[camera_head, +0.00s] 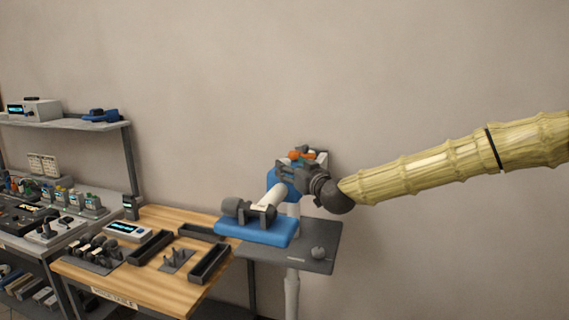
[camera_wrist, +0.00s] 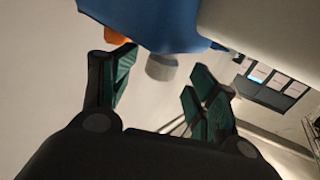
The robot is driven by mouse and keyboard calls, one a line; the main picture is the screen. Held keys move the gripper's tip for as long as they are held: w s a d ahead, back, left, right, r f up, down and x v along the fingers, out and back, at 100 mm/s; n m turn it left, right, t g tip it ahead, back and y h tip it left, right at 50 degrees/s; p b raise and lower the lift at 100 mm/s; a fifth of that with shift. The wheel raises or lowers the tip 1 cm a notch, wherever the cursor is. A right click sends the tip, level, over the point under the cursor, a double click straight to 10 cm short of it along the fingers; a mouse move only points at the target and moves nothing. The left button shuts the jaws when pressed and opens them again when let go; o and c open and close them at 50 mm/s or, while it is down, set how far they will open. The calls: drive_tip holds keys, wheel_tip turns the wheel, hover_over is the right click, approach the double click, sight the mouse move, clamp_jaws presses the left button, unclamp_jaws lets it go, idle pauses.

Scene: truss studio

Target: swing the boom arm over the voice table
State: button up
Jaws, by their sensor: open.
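The voice table (camera_head: 165,285) is a light wooden table at the lower left of the head view, with a label on its front edge. To its right stands what looks like the boom arm (camera_head: 258,231), a blue slab bearing a white cylinder with grey ends, above a dark grey plate on a pale post. My gripper (camera_head: 290,174) is just behind and above it, near blue and orange parts. In the wrist view my open gripper (camera_wrist: 160,95) has green-padded fingers apart. A grey cylindrical end (camera_wrist: 162,67) shows beyond them, under a blue part (camera_wrist: 150,22). Contact cannot be told.
Dark trays (camera_head: 209,264) and a device with a lit screen (camera_head: 126,231) lie on the voice table. A plain wall is behind.

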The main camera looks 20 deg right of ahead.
drive_tip(key=shift+w+r, duration=0.2)
drive_tip(key=shift+w, duration=0.3)
drive_tip(key=shift+w+a+f+p, duration=0.1)
drive_tip(key=shift+w+a+p, duration=0.15)
drive_tip(key=shift+w, duration=0.55)
drive_tip(key=shift+w+a+p, duration=0.15)
drive_tip(key=shift+w+p, duration=0.15)
drive_tip(key=shift+w, duration=0.5)
drive_tip(key=shift+w, duration=0.1)
drive_tip(key=shift+c, duration=0.2)
